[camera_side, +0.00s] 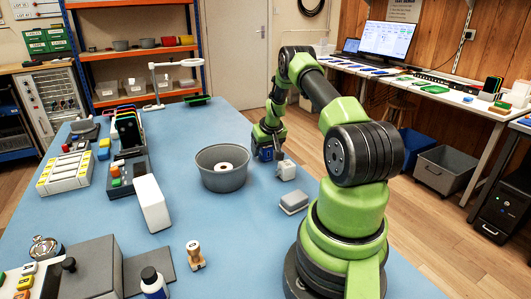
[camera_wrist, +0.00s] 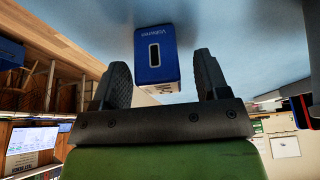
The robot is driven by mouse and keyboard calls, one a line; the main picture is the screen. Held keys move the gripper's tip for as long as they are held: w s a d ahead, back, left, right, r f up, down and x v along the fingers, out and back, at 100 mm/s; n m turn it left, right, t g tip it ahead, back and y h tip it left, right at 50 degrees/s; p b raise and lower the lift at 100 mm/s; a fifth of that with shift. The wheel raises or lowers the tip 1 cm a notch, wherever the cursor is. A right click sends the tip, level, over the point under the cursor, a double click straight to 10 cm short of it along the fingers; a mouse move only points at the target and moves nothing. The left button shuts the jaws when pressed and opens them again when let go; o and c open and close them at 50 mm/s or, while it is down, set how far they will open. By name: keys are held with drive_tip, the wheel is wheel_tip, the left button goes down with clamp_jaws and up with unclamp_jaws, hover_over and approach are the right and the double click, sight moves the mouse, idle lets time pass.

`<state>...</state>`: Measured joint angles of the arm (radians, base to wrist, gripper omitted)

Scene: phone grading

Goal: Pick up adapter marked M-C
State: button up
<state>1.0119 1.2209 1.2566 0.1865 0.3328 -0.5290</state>
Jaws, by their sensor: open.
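A blue adapter (camera_wrist: 155,55) with a slot-shaped port shows in the wrist view. Its white lower face carries dark lettering, partly hidden by my gripper and not fully readable. My gripper (camera_wrist: 162,80) is open, with one finger on each side of the adapter and visible gaps between. In the side view my gripper (camera_side: 265,148) is low over the blue mat, and the blue adapter (camera_side: 266,154) shows at its fingers. A small light block (camera_side: 286,170) stands just to the right of it, and a grey-white block (camera_side: 293,203) lies nearer the camera; no marking is readable on either.
A grey bowl (camera_side: 222,180) holding a white roll stands left of my gripper. A white upright box (camera_side: 152,203), a wooden stamp-like piece (camera_side: 195,255) and a phone rack (camera_side: 127,130) stand further left. The blue mat (camera_side: 240,240) is clear in front of the bowl.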

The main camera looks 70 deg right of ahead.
drive_tip(key=shift+w+f, duration=0.1)
drive_tip(key=shift+f, duration=0.15)
drive_tip(key=c, duration=1)
